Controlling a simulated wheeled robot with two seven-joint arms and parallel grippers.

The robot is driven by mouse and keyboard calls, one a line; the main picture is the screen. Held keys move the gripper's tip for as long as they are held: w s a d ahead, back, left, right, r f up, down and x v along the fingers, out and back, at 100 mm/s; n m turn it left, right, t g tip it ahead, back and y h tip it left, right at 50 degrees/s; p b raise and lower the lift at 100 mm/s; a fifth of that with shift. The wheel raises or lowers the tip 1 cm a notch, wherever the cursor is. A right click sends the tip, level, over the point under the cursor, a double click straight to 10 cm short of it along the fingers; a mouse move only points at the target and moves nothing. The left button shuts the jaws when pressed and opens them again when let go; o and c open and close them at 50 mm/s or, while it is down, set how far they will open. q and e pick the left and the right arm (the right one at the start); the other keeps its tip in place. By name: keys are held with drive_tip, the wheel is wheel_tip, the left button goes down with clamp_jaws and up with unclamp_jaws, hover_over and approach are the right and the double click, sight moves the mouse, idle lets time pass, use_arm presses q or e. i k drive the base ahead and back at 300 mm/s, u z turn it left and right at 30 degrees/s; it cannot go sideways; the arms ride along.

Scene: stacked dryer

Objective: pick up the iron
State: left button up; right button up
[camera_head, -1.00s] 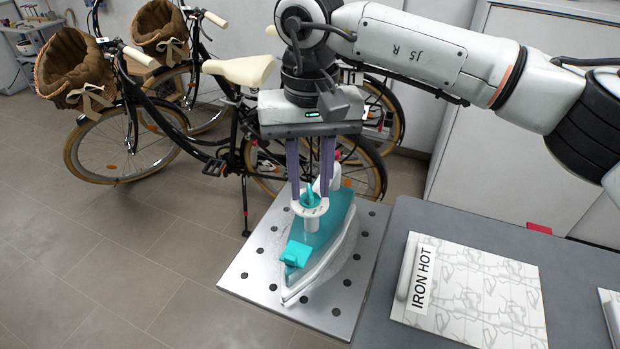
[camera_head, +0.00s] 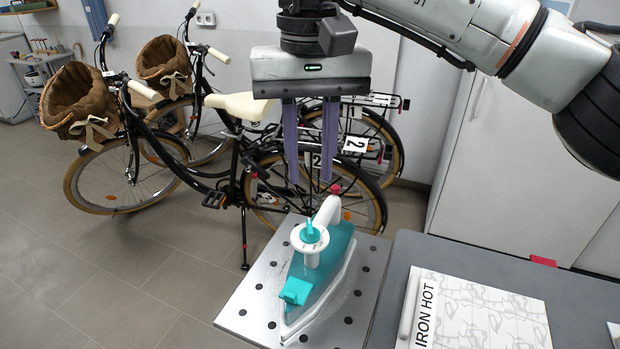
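The iron (camera_head: 322,255), teal and white with a white handle and a round dial, rests on a grey metal plate (camera_head: 245,305) with dark holes. Its nose points to the lower left of the picture. My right gripper (camera_head: 311,180) hangs above the iron's back end, with its two purple fingers pointing down and apart. Nothing is between the fingers, and they are clear of the iron. My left gripper is not in view.
Bicycles (camera_head: 235,165) with baskets stand behind the plate. A white cabinet (camera_head: 520,150) is at the back right. The floor at left is clear.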

sight(331, 264)
drive_tip(key=k, duration=1)
